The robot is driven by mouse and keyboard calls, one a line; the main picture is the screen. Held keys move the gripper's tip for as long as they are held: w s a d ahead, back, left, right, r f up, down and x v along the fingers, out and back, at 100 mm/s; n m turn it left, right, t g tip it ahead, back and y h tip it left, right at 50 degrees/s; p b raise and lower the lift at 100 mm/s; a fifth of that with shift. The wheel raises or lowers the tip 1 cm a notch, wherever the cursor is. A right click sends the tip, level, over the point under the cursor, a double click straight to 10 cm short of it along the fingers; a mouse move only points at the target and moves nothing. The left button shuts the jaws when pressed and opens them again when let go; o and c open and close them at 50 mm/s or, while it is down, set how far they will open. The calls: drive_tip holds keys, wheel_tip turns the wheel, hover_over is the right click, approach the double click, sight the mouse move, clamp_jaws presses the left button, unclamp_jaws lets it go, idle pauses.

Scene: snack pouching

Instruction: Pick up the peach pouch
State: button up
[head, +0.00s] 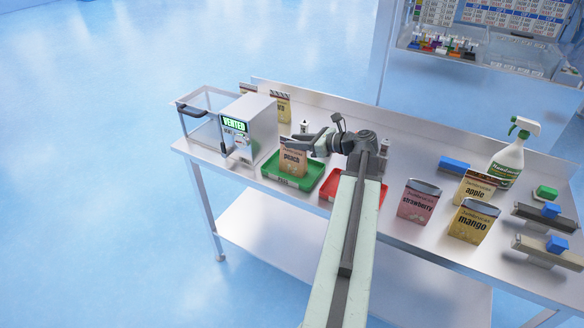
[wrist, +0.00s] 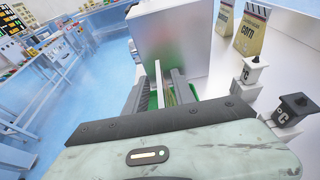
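The peach pouch (head: 292,160) is tan and stands upright in the green tray (head: 316,176), left of the table's middle. My gripper (head: 304,139) is at the pouch's top edge, coming from the right. Its fingers look parted in the head view. In the wrist view the fingers (wrist: 160,93) have a gap between them, with green from the tray and a thin strip that may be the pouch's edge. I cannot tell whether either finger touches the pouch.
A grey machine (head: 252,122) with a lit "VENTED" display stands left of the tray. A red tray (head: 369,197) lies under my arm. Strawberry (head: 418,203), mango (head: 473,223) and apple (head: 474,190) pouches and a spray bottle (head: 507,162) stand to the right. Corn pouches (wrist: 250,35) stand behind.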

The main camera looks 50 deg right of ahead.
drive_tip(key=shift+w+a+f, duration=0.15)
drive_tip(key=shift+w, duration=0.45)
clamp_jaws()
idle(0.9)
